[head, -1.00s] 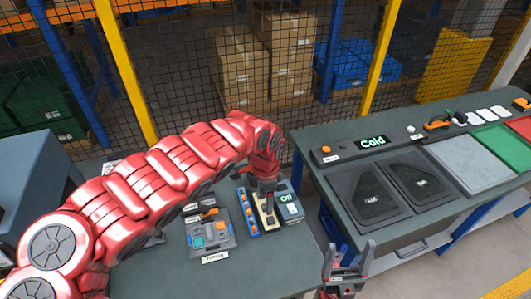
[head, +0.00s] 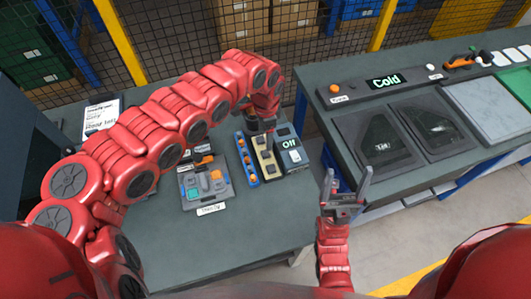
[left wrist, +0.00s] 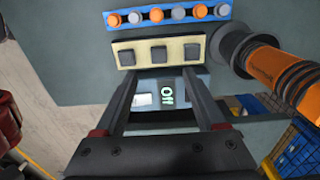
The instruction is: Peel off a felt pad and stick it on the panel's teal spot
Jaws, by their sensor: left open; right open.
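The felt pads are dark squares on a cream strip (head: 267,160). In the left wrist view three pads (left wrist: 160,54) show in a row on the strip. A grey panel (head: 222,190) lies left of it in the head view, with a teal spot (head: 192,194) near its left side and an orange patch. My left gripper (head: 262,128) points down over the strip's far end. In the left wrist view its jaws (left wrist: 160,85) are open and empty, just below the pad row. My right gripper (head: 344,190) is open and empty, fingers up, beside the table's right edge.
A blue strip with orange and grey knobs (head: 245,160) is left of the cream strip. A device reading "Off" (head: 290,150) is right of it. Another bench (head: 400,110) with a "Cold" display and dark trays stands right. The near tabletop is clear.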

